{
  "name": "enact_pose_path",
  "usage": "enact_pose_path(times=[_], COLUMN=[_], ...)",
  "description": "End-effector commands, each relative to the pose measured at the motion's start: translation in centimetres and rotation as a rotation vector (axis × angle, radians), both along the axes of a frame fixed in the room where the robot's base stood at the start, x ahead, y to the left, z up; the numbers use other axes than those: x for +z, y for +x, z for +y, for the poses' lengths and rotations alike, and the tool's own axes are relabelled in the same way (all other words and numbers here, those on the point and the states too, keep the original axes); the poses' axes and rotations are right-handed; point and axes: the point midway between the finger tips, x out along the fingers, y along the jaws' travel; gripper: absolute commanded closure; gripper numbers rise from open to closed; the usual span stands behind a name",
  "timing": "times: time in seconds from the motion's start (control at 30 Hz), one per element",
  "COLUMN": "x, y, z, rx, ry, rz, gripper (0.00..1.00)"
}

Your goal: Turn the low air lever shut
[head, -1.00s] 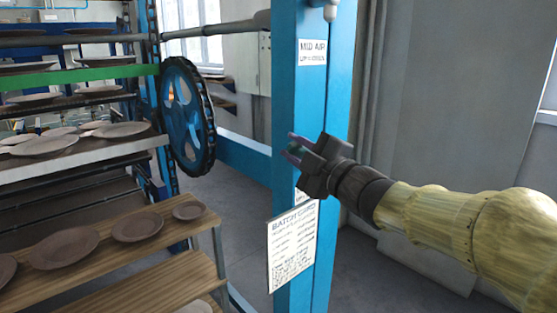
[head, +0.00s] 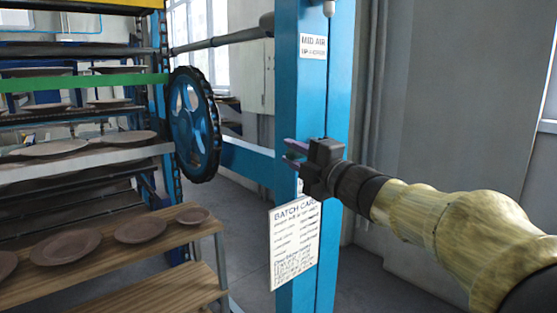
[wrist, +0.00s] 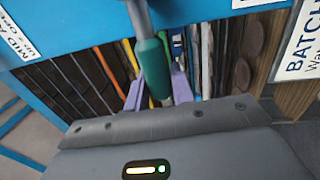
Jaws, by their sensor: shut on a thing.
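The low air lever (wrist: 153,66) shows in the wrist view as a grey rod with a dark green grip, entering from the top edge. My gripper (wrist: 157,92) has its two purple fingers on either side of the green grip, shut on it. In the head view my gripper (head: 290,153) is at the blue post (head: 300,110), below the MID AIR label (head: 312,46). There the gripper hides the lever, and a label just above the batch card is mostly covered.
The batch card (head: 293,243) hangs on the post just below my gripper. A blue toothed wheel (head: 195,124) and shelves of brown plates (head: 140,229) stand to the left. Grey wall (head: 440,100) lies behind my arm on the right.

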Motion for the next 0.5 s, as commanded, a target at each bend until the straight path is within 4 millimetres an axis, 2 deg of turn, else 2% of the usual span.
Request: enact_pose_path(times=[0.2,0.5], x=[-0.39,-0.43], y=[0.25,0.27], z=[-0.80,-0.84], rx=[-0.014,-0.015], ry=[-0.016,-0.020], rz=[-0.012,-0.013], gripper=[1.00,1.00])
